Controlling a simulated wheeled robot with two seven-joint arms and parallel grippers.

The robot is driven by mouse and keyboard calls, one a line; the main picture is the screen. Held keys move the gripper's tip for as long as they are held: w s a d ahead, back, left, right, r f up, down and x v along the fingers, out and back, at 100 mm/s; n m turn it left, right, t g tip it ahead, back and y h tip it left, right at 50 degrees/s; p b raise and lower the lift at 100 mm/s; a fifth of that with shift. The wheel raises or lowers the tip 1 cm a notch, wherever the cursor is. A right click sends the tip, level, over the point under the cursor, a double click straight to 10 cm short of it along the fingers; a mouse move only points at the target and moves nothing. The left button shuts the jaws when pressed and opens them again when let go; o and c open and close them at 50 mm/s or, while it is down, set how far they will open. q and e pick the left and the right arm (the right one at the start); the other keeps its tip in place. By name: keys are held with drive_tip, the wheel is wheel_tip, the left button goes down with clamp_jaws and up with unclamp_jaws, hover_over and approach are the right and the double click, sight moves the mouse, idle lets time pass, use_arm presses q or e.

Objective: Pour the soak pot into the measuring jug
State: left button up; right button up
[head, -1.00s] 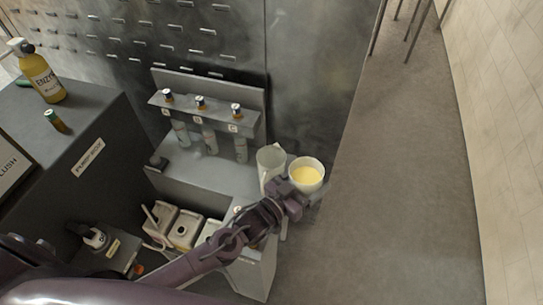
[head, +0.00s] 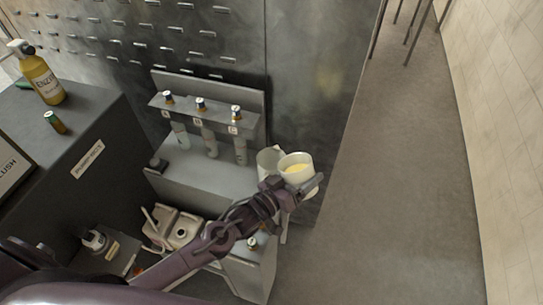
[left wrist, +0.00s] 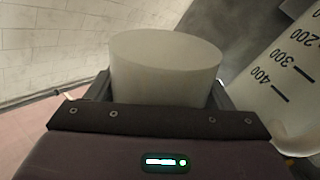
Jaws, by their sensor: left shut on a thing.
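The soak pot (head: 294,171) is a white cup holding pale yellow liquid. My left gripper (head: 290,193) is shut on it, and the pot is tilted toward the left in the head view. The left wrist view shows the pot (left wrist: 165,75) between the fingers (left wrist: 165,100). The measuring jug (head: 267,161) is translucent and stands just left of the pot, partly hidden by it and my gripper. In the left wrist view the jug (left wrist: 285,80) shows its scale marks at the right. I cannot see liquid in the jug. My right gripper is not in view.
A rack with several capped bottles (head: 211,140) stands behind the jug. Pale containers (head: 175,232) sit left of my forearm. A yellow bottle (head: 43,78) and a small battery-like can (head: 54,122) stand on the dark cabinet. Open floor (head: 390,200) lies at right.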

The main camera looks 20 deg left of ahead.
sight(296, 160)
use_arm(q)
drive_tip(key=shift+a+r+n+p, duration=0.25)
drive_tip(key=shift+r+p, duration=0.2)
drive_tip(key=shift+r, duration=0.3)
drive_tip(key=shift+w+a+r+n, duration=0.1)
drive_tip(key=shift+w+r+n, duration=0.15)
drive_tip(key=shift+a+r+p, duration=0.1)
drive_tip(key=shift+r+p, duration=0.2)
drive_tip(key=shift+p, duration=0.05)
drive_tip(key=shift+w+a+r+n, duration=0.15)
drive_tip(key=shift+r+n, duration=0.1)
drive_tip(key=shift+n, duration=0.15)
drive_tip(key=shift+r+p, duration=0.2)
drive_tip(key=shift+p, duration=0.15)
drive_tip(key=shift+a, duration=0.1)
drive_tip(key=shift+w+a+r+n, duration=0.15)
drive_tip(key=shift+r+n, duration=0.3)
drive_tip(key=shift+n, duration=0.55)
drive_tip(key=shift+f+n+b, duration=0.3)
drive_tip(key=shift+n, duration=0.55)
drive_tip(key=shift+f+n+b, duration=0.25)
drive_tip(key=shift+n+b, duration=0.05)
drive_tip(key=shift+n, duration=0.55)
idle(1.2)
drive_tip(key=shift+a+r+n, duration=0.2)
drive_tip(key=shift+r+n, duration=0.3)
drive_tip(key=shift+n, duration=0.3)
idle(0.6)
